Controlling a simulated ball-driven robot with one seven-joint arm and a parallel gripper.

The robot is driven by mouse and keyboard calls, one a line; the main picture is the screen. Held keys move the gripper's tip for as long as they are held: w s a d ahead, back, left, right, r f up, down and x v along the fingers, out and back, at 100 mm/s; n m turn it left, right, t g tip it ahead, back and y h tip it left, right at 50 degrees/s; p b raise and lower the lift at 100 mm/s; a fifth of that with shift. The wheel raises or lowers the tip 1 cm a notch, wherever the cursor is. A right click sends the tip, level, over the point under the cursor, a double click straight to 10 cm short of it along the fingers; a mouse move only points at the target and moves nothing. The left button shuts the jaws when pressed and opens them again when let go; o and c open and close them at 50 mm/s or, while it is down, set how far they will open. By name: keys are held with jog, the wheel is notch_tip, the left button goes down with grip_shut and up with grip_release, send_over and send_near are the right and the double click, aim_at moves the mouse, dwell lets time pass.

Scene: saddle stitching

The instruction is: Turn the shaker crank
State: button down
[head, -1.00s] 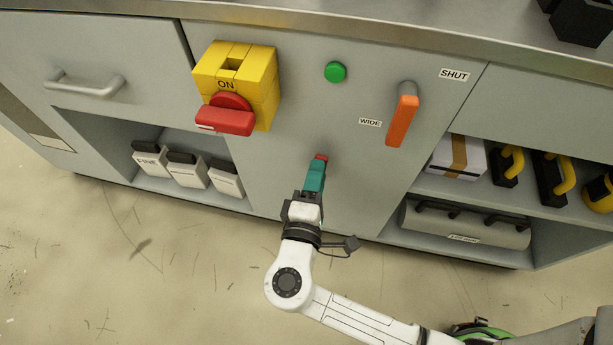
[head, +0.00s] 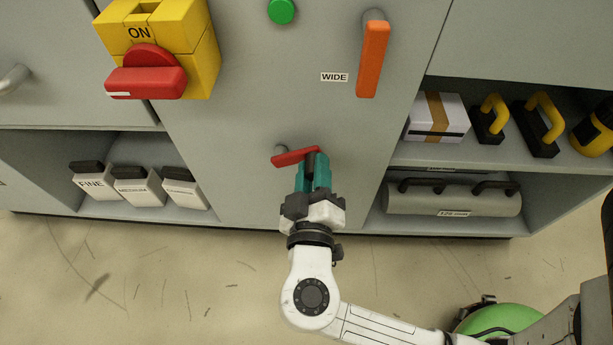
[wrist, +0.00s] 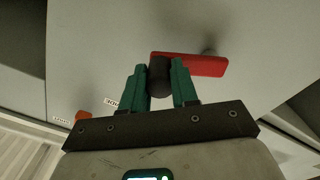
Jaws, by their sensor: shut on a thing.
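The shaker crank is a red arm (head: 292,157) on the front of the grey cabinet. In the head view it runs from a small grey hub (head: 280,150) on the left to my gripper on the right. My gripper (head: 315,170) has teal fingers shut on the crank's dark knob. The wrist view shows the black knob (wrist: 159,77) between the two fingers, with the red arm (wrist: 200,65) behind it reaching right to the hub. In the head view the fingers hide most of the knob.
Above are a yellow switch block (head: 203,50) with a red handle (head: 146,80), a green button (head: 281,11) and an orange lever (head: 373,60) by a WIDE label. Open shelves on both sides hold labelled blocks (head: 138,187), a box (head: 437,118) and a grey roll (head: 452,200).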

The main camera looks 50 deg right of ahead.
jog(key=f+m+b, duration=0.2)
jog(key=shift+s+d+m, duration=0.15)
jog(key=shift+s+m, duration=0.1)
jog(key=shift+m, duration=0.05)
jog(key=shift+s+f+m, duration=0.1)
jog(key=shift+f+m, duration=0.5)
jog(key=shift+m, duration=0.7)
jog(key=c, duration=0.9)
grip_release()
jog(key=shift+o, duration=0.2)
